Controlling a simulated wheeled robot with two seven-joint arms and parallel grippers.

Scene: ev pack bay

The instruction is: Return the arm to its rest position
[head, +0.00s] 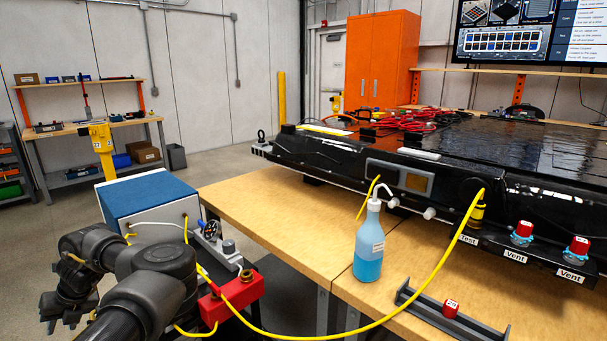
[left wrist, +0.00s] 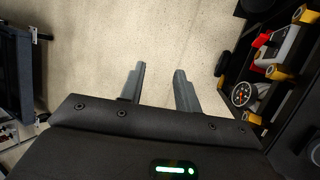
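My left arm (head: 150,275) is bent in the lower left of the head view. My left gripper (head: 60,312) hangs fingers-down at the left edge, beside the blue-topped box and off the workbench. In the left wrist view the left gripper (left wrist: 157,78) has its two grey fingers apart, with only bare floor between them. It is open and holds nothing. My right arm and right gripper are in neither view.
A blue-topped box (head: 150,195) and a red block (head: 232,298) with a yellow hose stand close to my left arm. The wooden workbench (head: 265,205) bears a blue bottle (head: 369,245) and the black battery pack (head: 335,165). A gauge (left wrist: 241,94) shows at right in the wrist view.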

